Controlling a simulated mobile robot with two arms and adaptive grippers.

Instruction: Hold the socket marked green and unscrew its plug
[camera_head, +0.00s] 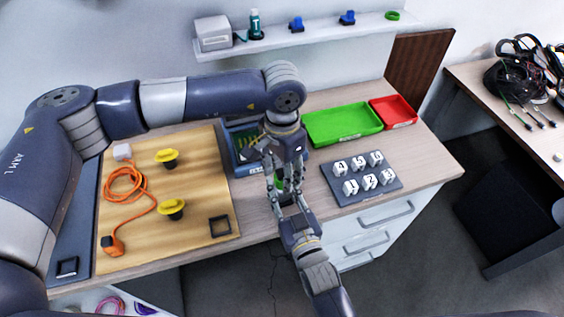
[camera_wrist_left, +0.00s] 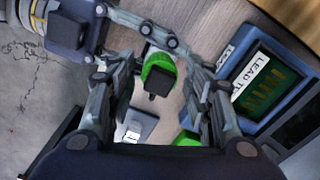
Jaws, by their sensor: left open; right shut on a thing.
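The green-marked socket (camera_wrist_left: 160,67) shows in the left wrist view as a green ring with a black plug (camera_wrist_left: 156,84) at its middle. In the head view only a bit of green (camera_head: 279,186) shows between the grippers. My right gripper (camera_head: 288,203) comes from below and is shut on the socket, holding it above the table's front edge; it also shows at the upper left of the left wrist view. My left gripper (camera_head: 276,186) points down from above. Its fingers (camera_wrist_left: 160,100) are open on either side of the plug, apart from it.
A blue bin (camera_head: 232,168) with a label stands close behind the grippers. A green tray (camera_head: 345,122) and a red tray (camera_head: 393,110) lie behind. A dark block (camera_head: 385,187) with several white numbered pieces is right; a wooden board (camera_head: 195,225) with yellow knobs and orange cable is left.

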